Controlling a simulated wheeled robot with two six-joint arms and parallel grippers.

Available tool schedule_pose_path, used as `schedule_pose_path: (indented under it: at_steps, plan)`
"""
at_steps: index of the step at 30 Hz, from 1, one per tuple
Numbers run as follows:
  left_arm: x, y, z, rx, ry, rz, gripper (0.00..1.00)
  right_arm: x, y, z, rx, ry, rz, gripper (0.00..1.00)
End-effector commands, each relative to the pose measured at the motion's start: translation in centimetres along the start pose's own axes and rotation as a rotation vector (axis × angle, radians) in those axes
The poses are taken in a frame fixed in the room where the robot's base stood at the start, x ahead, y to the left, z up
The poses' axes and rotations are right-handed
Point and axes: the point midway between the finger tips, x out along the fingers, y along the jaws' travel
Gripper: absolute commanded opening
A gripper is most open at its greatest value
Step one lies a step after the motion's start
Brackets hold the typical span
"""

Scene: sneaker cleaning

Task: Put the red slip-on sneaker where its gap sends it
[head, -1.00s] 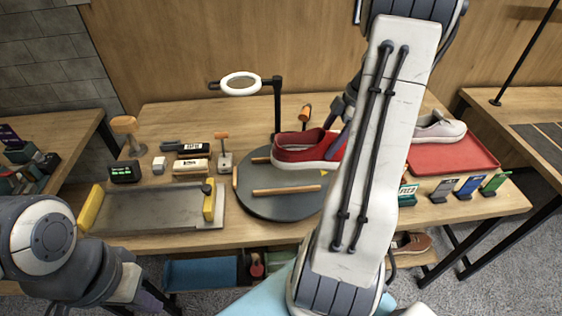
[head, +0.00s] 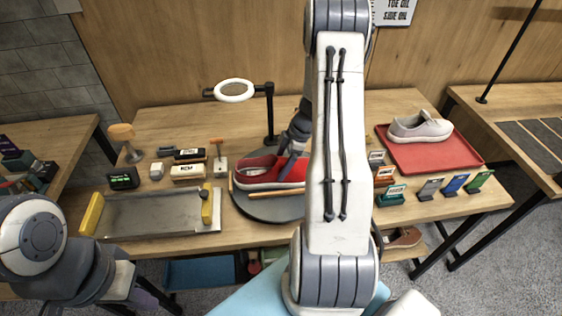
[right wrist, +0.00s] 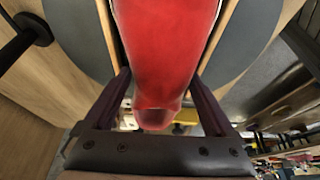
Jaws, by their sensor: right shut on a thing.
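The red slip-on sneaker (head: 262,174) has a white sole and is over the round dark turntable (head: 250,208), behind a wooden bar; I cannot tell whether its sole touches. My right gripper (head: 292,166) is shut on the sneaker, partly hidden by my own arm. In the right wrist view the red upper (right wrist: 165,50) fills the space between the two fingers (right wrist: 163,85). My left gripper (head: 150,296) is low at the left, away from the table things; its fingers are too unclear to judge.
A pale sneaker (head: 420,128) stands on a red tray (head: 440,158) at the right. Small coloured cards (head: 455,184) line the front right. A ring lamp (head: 234,91) stands behind the turntable. A metal plate with yellow ends (head: 155,214), brushes and blocks (head: 188,172) are at the left.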

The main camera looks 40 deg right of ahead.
Motion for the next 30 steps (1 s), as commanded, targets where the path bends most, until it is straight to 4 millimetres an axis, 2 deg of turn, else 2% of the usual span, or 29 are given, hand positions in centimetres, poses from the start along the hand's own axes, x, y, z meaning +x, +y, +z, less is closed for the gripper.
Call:
schedule_pose_path:
  at_steps: [9, 10, 21, 26, 30]
  plan:
    - [0.5, 0.0, 0.0, 0.000, 0.000, 0.000, 0.00, 0.3, 0.1, 0.1, 0.000, 0.000, 0.002, 0.12]
    - [0.3, 0.0, 0.0, 0.000, 0.000, 0.000, 0.00, 0.1, 0.0, 0.1, 0.000, 0.000, 0.001, 1.00]
    - [0.2, 0.0, 0.0, 0.000, 0.000, 0.000, 0.00, -0.5, 0.1, 0.0, -0.001, 0.000, 0.003, 1.00]
    - [0.8, -0.1, 0.0, 0.000, 0.000, 0.000, 0.00, -3.3, 0.1, 0.1, -0.001, -0.002, 0.007, 1.00]
    - [1.4, -0.1, 0.1, 0.001, 0.000, 0.000, 0.00, -6.5, 0.1, 0.1, 0.000, -0.002, 0.007, 1.00]
